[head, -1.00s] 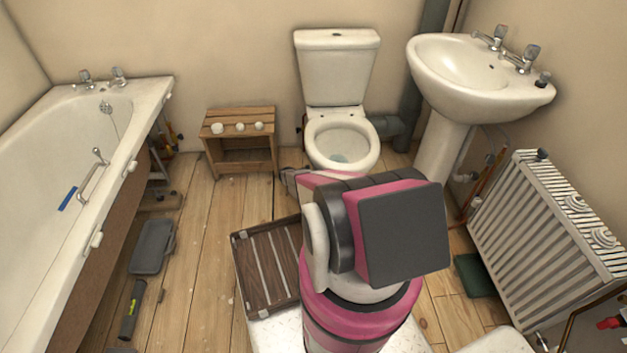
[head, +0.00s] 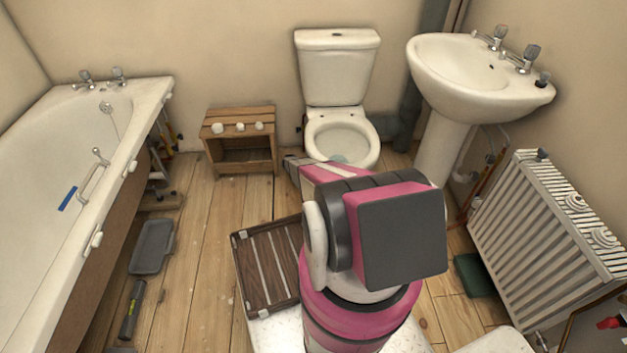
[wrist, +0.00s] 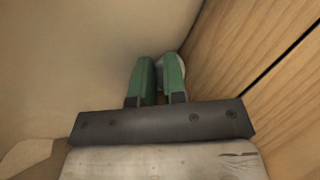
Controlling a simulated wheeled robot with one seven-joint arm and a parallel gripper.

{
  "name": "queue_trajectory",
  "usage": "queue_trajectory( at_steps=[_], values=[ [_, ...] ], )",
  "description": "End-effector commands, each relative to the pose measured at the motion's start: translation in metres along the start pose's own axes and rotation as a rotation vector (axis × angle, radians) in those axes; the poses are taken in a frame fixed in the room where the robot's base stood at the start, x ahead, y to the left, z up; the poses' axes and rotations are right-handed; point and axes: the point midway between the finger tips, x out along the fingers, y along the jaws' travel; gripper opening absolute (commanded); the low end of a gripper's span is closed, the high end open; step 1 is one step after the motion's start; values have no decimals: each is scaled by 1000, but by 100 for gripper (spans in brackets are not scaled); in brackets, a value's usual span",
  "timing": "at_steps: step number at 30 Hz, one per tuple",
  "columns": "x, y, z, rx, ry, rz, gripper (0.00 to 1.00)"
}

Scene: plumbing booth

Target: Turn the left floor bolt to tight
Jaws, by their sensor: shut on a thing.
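The toilet (head: 341,125) stands against the back wall. Its pale base (wrist: 100,50) fills the left of the wrist view, with floorboards (wrist: 240,50) on the right. My gripper (wrist: 158,64) has two green fingers pointing down at the floor beside this base, a narrow gap between them. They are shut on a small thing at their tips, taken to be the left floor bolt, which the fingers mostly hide. A pale rounded edge (wrist: 184,62) shows just behind the right finger. In the head view my own arm hides the fingers and the bolt.
A wooden crate (head: 240,167) with small white pieces on top stands left of the toilet. A brown slatted tray (head: 268,269) lies near my arm. The bath (head: 50,240) is at left; the basin (head: 470,75) and radiator (head: 545,220) are at right.

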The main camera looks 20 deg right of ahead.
Motion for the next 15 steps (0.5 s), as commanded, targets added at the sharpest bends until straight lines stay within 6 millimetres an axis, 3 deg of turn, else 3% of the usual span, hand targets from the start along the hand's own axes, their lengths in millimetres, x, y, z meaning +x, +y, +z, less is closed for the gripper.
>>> queue_trajectory(
  at_steps=[15],
  values=[
    [-1, 0, 0, 207, 1, -144, 0]
  ],
)
